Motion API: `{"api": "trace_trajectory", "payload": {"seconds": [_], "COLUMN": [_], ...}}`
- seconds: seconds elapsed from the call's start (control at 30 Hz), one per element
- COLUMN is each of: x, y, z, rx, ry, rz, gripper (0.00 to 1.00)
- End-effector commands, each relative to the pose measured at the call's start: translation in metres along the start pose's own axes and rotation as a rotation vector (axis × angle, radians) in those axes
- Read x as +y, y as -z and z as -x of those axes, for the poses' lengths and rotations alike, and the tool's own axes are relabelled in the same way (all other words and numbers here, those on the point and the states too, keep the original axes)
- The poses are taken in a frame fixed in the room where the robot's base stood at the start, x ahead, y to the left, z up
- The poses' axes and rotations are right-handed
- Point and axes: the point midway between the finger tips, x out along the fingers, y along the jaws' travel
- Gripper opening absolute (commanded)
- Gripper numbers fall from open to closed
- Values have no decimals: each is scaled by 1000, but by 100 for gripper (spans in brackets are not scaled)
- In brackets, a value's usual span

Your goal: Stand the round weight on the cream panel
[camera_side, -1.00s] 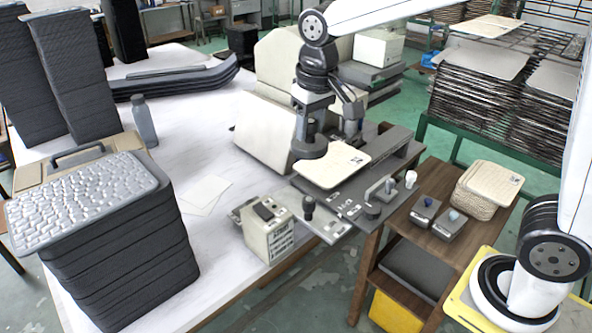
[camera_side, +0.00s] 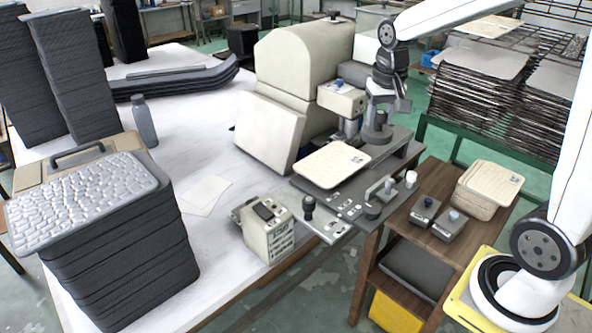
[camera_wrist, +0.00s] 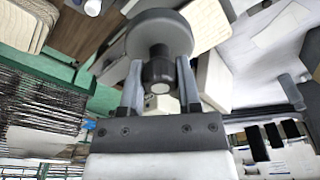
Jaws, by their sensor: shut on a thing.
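The round weight (camera_side: 377,135) is a dark grey disc with a knob on top. My gripper (camera_side: 383,103) is shut on that knob from above. In the wrist view the fingers (camera_wrist: 159,88) close on both sides of the dark knob, and the disc (camera_wrist: 165,25) lies beyond it. The cream panel (camera_side: 333,164) lies flat on the dark grey bench. The weight is upright at the panel's back right, outside its outline in the side view. Whether the weight touches the bench below it I cannot tell.
A cream machine (camera_side: 300,70) and a small box head on a post (camera_side: 342,98) stand left of my gripper. A dark handle (camera_side: 378,190) and black knob (camera_side: 308,205) stand in front of the panel. A panel stack (camera_side: 487,190) is at right. The panel's top is clear.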

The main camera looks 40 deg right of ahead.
Motion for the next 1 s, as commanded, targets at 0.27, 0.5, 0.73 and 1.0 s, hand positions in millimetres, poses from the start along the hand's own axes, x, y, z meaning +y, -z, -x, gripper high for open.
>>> {"api": "trace_trajectory", "payload": {"seconds": [0.27, 0.5, 0.73, 1.0], "x": [0, -2, -8, -18], "y": [-2, 1, 16, 43], "z": [-20, -22, -32, -49], "rx": [2, 3, 1, 1], "ry": [1, 1, 0, 0], "rz": [1, 2, 3, 3], "gripper": [0, 0, 0, 0]}}
